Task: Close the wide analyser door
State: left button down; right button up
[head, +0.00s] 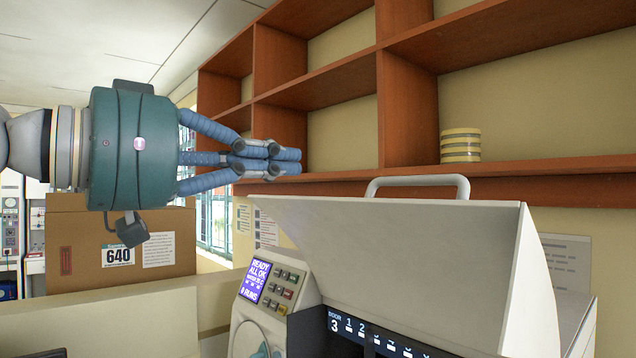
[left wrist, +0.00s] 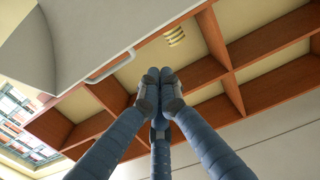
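The wide analyser door (head: 420,255) is a broad pale panel, raised over the analyser's front. A grey bar handle (head: 418,181) stands along its upper edge. The door (left wrist: 95,38) and handle (left wrist: 108,66) also show in the left wrist view, to the upper left of my fingers. My left gripper (head: 285,161) is teal with blue segmented fingers. It points right, at about handle height, left of the handle and apart from it. Its fingertips (left wrist: 160,84) are together with nothing visible between them. My right gripper is not recognisable in either view.
The analyser's control panel (head: 271,285) has a lit screen and buttons. Numbered slots show under the raised door. Brown wall shelves (head: 410,110) stand behind, holding a stack of yellow-banded dishes (head: 460,146). A cardboard box (head: 80,265) stands at left, behind my left arm.

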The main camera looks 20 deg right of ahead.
pick_arm(q)
jog(key=r+p, duration=0.1)
jog(key=p, duration=0.4)
send_over(332, 200)
jog(key=d, duration=0.2)
jog(key=shift+w, duration=0.25)
jog(key=f, duration=0.1)
jog(key=a+f, duration=0.1)
jog(key=a+p, duration=0.1)
jog(key=shift+s+f, duration=0.25)
jog(key=shift+f, duration=0.15)
jog(key=shift+s+a+f, duration=0.15)
jog(key=shift+a+f, duration=0.15)
jog(key=shift+f, duration=0.1)
